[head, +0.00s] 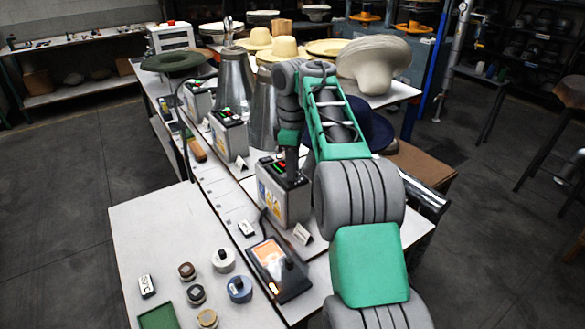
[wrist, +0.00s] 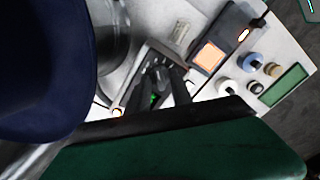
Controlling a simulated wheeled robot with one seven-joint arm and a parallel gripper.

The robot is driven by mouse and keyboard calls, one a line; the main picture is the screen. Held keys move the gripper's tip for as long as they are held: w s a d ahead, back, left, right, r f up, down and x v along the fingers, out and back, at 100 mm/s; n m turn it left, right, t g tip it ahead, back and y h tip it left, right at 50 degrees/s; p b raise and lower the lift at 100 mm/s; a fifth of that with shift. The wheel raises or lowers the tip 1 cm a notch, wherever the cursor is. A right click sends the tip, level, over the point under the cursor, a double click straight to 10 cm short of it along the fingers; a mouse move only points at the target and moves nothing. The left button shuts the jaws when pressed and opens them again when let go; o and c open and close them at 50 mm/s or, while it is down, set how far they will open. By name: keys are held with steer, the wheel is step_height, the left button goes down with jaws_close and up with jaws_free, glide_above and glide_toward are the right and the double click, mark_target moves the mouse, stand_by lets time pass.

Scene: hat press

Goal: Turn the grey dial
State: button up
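My gripper (head: 292,168) reaches down onto the top panel of the nearest grey control box (head: 283,200), which has red and green lit buttons. In the wrist view, two dark fingers of my gripper (wrist: 163,82) stand close together over the panel of this control box (wrist: 152,55). A green light shows beside them. I cannot make out the grey dial; the fingers cover part of the panel. Whether they are shut on something there is not clear.
A device with an orange screen (head: 271,258) and black knob stands in front of the box. Several small round pots, such as a blue one (head: 239,290), lie on the near table. A metal cone (head: 262,110) and a dark blue hat (head: 372,130) stand close behind.

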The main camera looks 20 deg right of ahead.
jaws_close()
steer(key=shift+n, duration=0.4)
steer(key=n, duration=0.6)
steer(key=shift+n+p, duration=0.3)
steer(key=shift+p, duration=0.05)
steer(key=n+p, duration=0.1)
steer(key=n, duration=0.4)
steer(key=n+p, duration=0.1)
steer(key=n, duration=0.4)
steer(key=shift+n, duration=0.3)
stand_by(0.4)
